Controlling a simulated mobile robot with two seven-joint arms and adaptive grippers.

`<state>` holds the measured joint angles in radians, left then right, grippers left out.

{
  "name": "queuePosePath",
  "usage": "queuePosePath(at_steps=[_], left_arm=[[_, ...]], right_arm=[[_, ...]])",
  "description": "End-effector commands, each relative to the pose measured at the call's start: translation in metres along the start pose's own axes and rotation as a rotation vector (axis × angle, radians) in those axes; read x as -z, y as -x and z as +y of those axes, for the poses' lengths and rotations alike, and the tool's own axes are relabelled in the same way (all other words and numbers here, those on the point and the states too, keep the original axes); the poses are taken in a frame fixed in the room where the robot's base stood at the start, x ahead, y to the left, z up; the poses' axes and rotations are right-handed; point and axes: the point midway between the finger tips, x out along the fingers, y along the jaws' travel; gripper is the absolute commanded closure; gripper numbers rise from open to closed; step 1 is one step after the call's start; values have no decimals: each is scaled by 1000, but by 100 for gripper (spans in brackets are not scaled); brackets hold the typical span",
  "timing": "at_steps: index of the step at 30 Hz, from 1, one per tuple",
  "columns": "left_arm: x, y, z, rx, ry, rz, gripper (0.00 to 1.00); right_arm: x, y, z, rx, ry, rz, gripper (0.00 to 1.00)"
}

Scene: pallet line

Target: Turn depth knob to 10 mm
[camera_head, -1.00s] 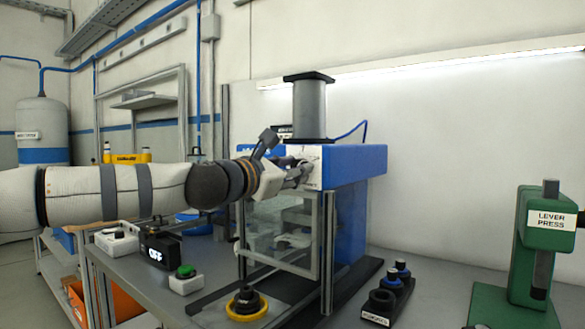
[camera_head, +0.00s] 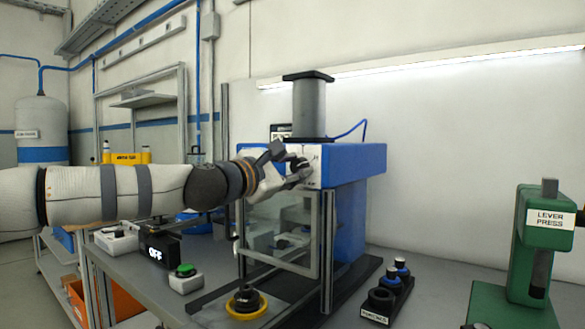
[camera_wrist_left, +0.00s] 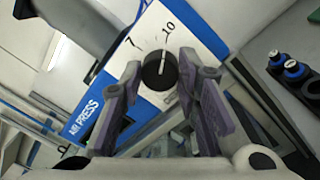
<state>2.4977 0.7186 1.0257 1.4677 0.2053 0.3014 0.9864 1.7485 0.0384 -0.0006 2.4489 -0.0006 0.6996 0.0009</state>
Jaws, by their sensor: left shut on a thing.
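The depth knob (camera_wrist_left: 158,71) is a round black dial with a white line. The white line points up, roughly toward the 10. My left gripper (camera_wrist_left: 156,80) has one finger on each side of the knob and is shut on it. In the head view my left gripper (camera_head: 301,172) is at the upper front of the press (camera_head: 350,160), hiding most of the knob. My right gripper is not in view.
A clear guard door (camera_head: 280,235) stands below my left gripper. Black holders (camera_head: 388,292) stand right of the press, and a green lever press (camera_head: 545,235) farther right.

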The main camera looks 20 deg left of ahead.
Motion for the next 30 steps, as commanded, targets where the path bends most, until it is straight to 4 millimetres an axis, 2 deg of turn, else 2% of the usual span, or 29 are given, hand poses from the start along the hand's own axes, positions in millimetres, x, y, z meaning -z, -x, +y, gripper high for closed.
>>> queuePosePath(at_steps=[5,6,8,16,19,30], left_arm=[[1,0,0,0,1,1,98],[1,0,0,0,1,1,61],[1,0,0,0,1,1,50],[0,0,0,0,1,0,50],[0,9,1,0,2,0,50],[0,101,1,-2,3,-1,50]], right_arm=[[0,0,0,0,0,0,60],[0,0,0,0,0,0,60],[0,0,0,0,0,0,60],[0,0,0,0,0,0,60],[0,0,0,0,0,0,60],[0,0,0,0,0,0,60]])
